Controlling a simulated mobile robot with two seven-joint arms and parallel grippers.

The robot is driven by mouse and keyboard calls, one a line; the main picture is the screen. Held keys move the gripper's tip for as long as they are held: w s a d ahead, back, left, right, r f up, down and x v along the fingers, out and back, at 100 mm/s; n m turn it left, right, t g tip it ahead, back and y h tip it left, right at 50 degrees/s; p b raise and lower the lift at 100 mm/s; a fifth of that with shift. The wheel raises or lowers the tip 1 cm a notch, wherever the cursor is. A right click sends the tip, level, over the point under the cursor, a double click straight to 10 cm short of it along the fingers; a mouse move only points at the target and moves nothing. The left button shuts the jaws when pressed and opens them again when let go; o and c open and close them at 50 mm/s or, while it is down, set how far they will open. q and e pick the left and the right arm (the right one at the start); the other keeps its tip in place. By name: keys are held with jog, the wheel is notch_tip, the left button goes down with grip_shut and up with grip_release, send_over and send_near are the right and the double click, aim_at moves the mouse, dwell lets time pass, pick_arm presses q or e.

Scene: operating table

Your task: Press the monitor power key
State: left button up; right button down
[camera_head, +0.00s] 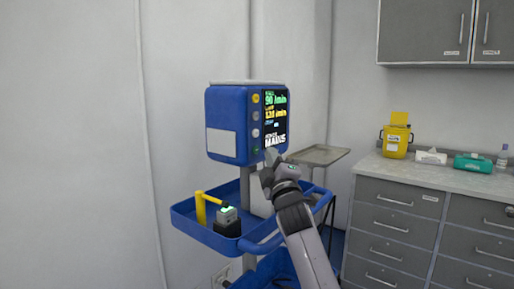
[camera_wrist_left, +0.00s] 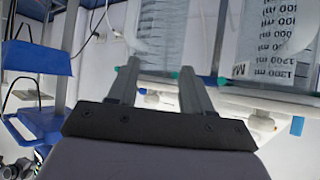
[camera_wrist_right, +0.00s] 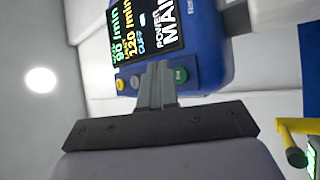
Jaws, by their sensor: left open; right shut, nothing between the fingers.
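The blue monitor (camera_head: 228,108) stands on a blue cart, its screen (camera_head: 275,115) lit with green, yellow and white text. A column of round keys runs beside the screen, from a yellow top key (camera_head: 256,98) to a green bottom key (camera_head: 256,150); their labels are unreadable. My right gripper (camera_head: 267,160) is shut and empty, just below the monitor's lower front. In the right wrist view its fingertips (camera_wrist_right: 158,66) overlap the key row, with the green key (camera_wrist_right: 180,75) just right of them. Contact cannot be told. My left gripper (camera_wrist_left: 160,68) is open and empty, outside the head view.
The cart tray (camera_head: 190,222) holds a yellow post (camera_head: 201,208) and a small device (camera_head: 228,215). A metal tray (camera_head: 318,155) stands behind, with drawers (camera_head: 397,215) at right. Clear graduated containers (camera_wrist_left: 285,40) are close beyond my left gripper.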

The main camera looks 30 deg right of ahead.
jog(key=s, duration=0.1)
jog(key=s+d+p, duration=0.1)
jog(key=s, duration=0.1)
jog(key=s+p, duration=0.1)
jog(key=shift+s+d, duration=0.15)
jog(key=shift+d, duration=0.25)
